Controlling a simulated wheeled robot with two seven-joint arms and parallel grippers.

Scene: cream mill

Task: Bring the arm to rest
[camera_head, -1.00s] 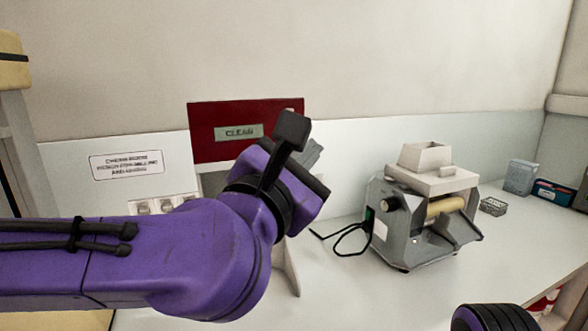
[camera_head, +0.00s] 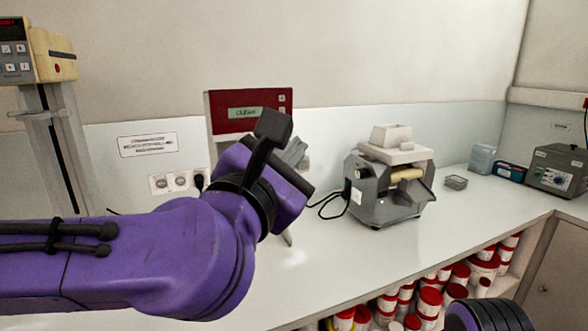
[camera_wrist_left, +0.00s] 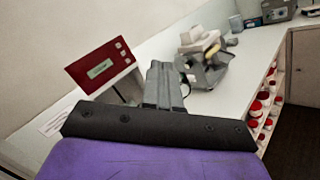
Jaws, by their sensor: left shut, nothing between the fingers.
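My left arm (camera_head: 150,262) is purple and reaches in from the left, bent at the wrist, in front of the bench. My left gripper (camera_head: 293,152) is mostly hidden behind its own wrist in the head view. In the left wrist view its grey fingers (camera_wrist_left: 164,84) lie together, shut and empty, with the bench behind them. A black ribbed part of my own body (camera_head: 488,316) shows at the bottom right of the head view. My right gripper is not in view.
A grey mill (camera_head: 385,190) stands on the white bench (camera_head: 345,262). A red panel with a display (camera_head: 230,103) stands behind my wrist. A control box (camera_head: 556,170) is at far right. Several red-lidded jars (camera_head: 430,298) fill the shelf below. The bench front is clear.

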